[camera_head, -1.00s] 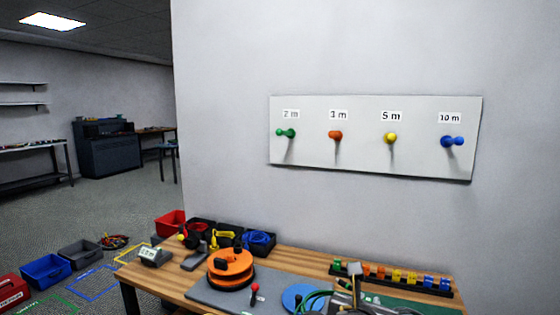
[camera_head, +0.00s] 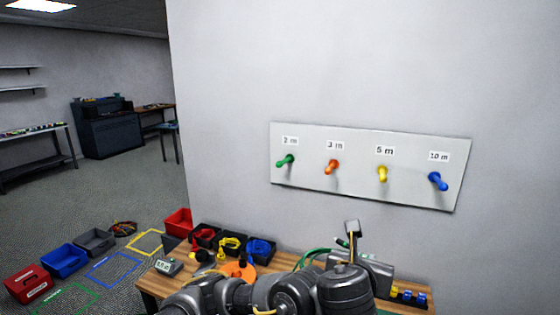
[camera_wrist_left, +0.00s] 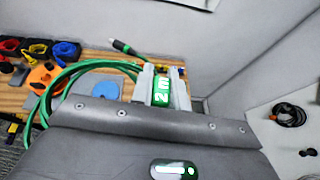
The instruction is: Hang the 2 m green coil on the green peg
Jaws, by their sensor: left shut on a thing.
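The green peg (camera_head: 286,160) sticks out at the left end of the white wall board, under its "2 m" label. My left gripper (camera_head: 352,232) is in front of the wall above the table, below and to the right of the green peg. It is shut on the green coil (camera_head: 314,254), whose loops hang to the left of the jaws. In the left wrist view, the fingers (camera_wrist_left: 162,88) grip the coil at its green "2 m" tag (camera_wrist_left: 162,93). Loops of green cable (camera_wrist_left: 62,78) and a dark plug show beside them. My right gripper is not in view.
The board (camera_head: 360,195) also has an orange peg (camera_head: 331,167), a yellow peg (camera_head: 382,174) and a blue peg (camera_head: 437,181). The wooden table (camera_head: 287,261) below holds dark bins and an orange reel (camera_head: 240,270). The wall between the gripper and the board is clear.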

